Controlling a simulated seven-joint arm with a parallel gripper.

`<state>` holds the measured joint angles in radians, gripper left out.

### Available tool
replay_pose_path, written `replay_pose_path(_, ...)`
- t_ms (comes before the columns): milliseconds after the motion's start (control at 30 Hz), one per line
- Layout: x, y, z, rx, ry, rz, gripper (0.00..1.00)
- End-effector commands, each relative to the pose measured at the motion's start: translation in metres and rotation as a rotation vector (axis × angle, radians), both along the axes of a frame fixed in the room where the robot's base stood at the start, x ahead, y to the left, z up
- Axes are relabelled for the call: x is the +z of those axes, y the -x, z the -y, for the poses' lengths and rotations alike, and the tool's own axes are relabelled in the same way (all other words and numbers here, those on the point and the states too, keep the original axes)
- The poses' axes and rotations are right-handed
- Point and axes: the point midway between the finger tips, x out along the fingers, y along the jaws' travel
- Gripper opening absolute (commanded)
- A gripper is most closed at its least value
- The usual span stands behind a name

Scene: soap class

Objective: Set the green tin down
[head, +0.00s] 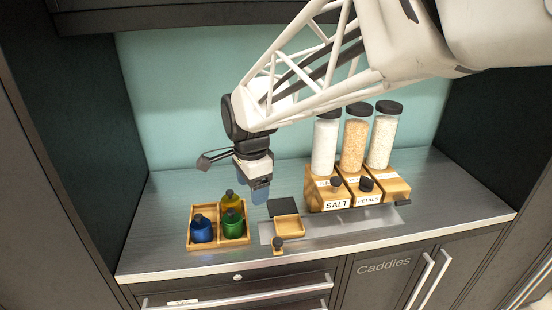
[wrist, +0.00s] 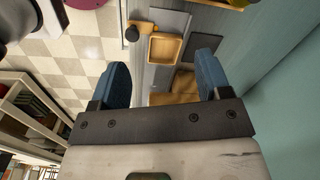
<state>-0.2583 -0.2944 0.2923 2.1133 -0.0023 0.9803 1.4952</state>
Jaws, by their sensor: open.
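The green tin (head: 233,225), a rounded jar with a dark cap, stands upright in the front right of a wooden tray (head: 218,245) on the counter. A blue jar (head: 201,231) is to its left and a yellow jar (head: 230,201) is behind it. My gripper (head: 260,184) is above the counter, behind and to the right of the green tin and apart from it. In the wrist view my gripper's blue fingers (wrist: 163,62) are spread with nothing held between them. The green tin cannot be made out in the wrist view.
A small wooden dish (head: 289,226) and a dark square plate (head: 284,207) lie right of the tray. A small dark-knobbed wooden piece (head: 278,246) is near the front edge. Tall jars sit in wooden stands labelled SALT (head: 337,205) and PETALS (head: 369,199) at right.

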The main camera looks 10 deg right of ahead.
Motion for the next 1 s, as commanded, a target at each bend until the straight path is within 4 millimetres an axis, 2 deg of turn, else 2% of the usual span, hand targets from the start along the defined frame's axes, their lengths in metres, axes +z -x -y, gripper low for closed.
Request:
replay_pose_path(33,0.005,0.011,0.012,0.053,0.001,0.013,0.71)
replay_pose_path(200,0.015,0.047,0.044,0.273,0.015,0.049,0.71)
replay_pose_path(500,0.023,0.113,0.091,0.657,0.066,0.107,0.71)
replay_pose_path(800,0.017,0.177,0.124,1.019,0.144,0.15,0.71)
replay_pose_path(1000,0.012,0.201,0.134,1.164,0.179,0.16,0.71)
